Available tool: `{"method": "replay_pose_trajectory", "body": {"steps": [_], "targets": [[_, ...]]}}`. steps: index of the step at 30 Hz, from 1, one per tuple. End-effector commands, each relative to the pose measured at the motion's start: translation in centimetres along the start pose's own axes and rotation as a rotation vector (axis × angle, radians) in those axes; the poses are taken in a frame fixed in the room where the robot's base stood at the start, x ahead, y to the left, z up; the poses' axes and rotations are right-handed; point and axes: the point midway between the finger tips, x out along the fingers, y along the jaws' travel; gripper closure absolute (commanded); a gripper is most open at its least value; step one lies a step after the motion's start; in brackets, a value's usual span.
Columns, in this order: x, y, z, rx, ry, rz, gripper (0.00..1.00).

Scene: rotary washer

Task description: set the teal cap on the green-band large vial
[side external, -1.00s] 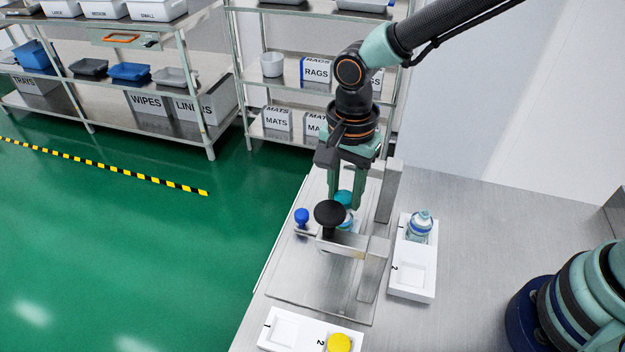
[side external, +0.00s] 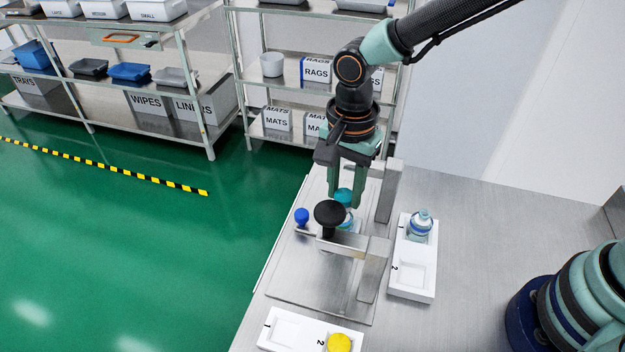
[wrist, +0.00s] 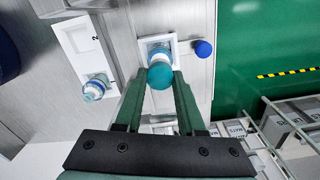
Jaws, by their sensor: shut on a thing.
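My gripper (side external: 345,203) points down over the metal fixture, its fingers shut on the teal cap (side external: 343,196). In the wrist view the cap (wrist: 160,75) sits between the fingertips. A vial (wrist: 158,52) stands in a white square holder just beneath the cap. The cap overlaps its top, and I cannot tell whether they touch. The black knob and fingers partly hide this vial in the side view, and its band colour is unclear. Another vial (side external: 419,226) with a blue band stands in slot 1 of the white tray (side external: 427,252) at the right.
A black knob (side external: 329,213) and metal bracket (side external: 357,247) stand close in front of the gripper. A blue knob (side external: 302,216) is at the fixture's left. A yellow cap (side external: 339,343) sits in slot 2 of the front tray (side external: 290,333). Bare bench lies to the right.

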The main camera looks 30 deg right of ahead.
Motion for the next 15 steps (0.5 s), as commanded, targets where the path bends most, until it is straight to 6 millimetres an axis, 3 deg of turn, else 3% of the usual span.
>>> {"method": "replay_pose_trajectory", "body": {"steps": [15], "targets": [[0.60,0.00,0.00,0.000,0.000,0.000,1.00]]}}
